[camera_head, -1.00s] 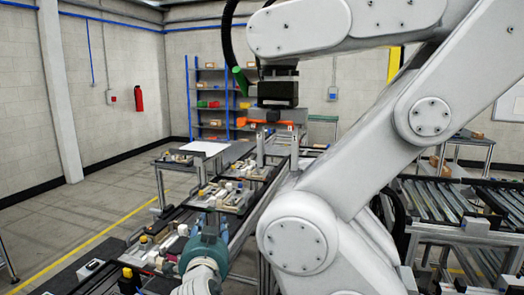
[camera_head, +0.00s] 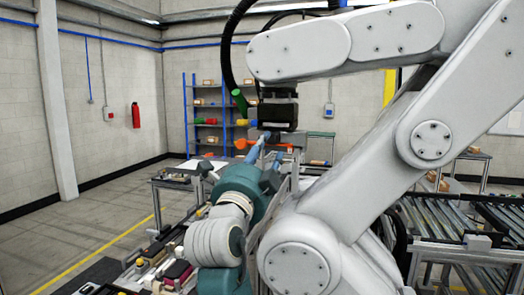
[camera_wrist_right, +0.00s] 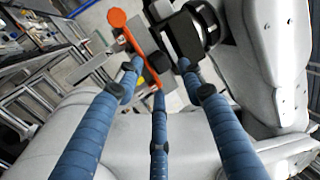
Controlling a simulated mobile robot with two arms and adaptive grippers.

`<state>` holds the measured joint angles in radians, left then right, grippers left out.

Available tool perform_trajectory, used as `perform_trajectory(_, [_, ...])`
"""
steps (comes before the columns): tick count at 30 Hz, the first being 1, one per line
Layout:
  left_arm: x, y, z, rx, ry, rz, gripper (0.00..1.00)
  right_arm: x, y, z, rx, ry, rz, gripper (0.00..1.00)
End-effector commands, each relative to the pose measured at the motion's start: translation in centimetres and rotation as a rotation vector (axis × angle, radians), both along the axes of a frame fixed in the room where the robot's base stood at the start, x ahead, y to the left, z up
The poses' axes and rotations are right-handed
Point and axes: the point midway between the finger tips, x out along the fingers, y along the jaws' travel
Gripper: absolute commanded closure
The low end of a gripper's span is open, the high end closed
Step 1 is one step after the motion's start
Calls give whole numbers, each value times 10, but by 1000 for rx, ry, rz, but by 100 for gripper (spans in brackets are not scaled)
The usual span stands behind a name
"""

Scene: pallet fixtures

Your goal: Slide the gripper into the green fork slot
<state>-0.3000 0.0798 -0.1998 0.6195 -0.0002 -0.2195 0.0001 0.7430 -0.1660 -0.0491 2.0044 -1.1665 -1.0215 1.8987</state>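My right gripper (camera_head: 266,146), teal with blue fingers, reaches up in the middle of the head view beside an orange bar (camera_head: 242,144) under a black tool block (camera_head: 278,107). In the right wrist view its three blue fingers (camera_wrist_right: 160,72) are spread apart with nothing held between them. The orange bar (camera_wrist_right: 121,25) and the black block (camera_wrist_right: 186,36) lie just beyond the fingertips; whether they touch cannot be told. I cannot make out a green fork slot. A green cylinder (camera_head: 239,101) sits on the black hose beside the block. My left gripper is out of view.
A large white arm (camera_head: 388,133) fills the right side, close to my right gripper. Fixture tables (camera_head: 172,181) with small parts stand left and below. A roller conveyor (camera_head: 440,226) is at the right, a shelf rack (camera_head: 207,119) behind. Floor at left is free.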

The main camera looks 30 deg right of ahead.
Motion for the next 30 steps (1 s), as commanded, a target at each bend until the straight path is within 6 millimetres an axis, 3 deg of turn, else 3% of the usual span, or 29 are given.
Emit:
perform_trajectory(3, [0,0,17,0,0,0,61,9,-12,9,-1,4,-3,61])
perform_trajectory(6, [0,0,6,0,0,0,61,16,-20,6,1,-1,-2,61])
perform_trajectory(15, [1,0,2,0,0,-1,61,31,-37,13,1,0,-1,61])
perform_trajectory(30, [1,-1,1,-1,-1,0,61,33,-39,15,0,0,1,61])
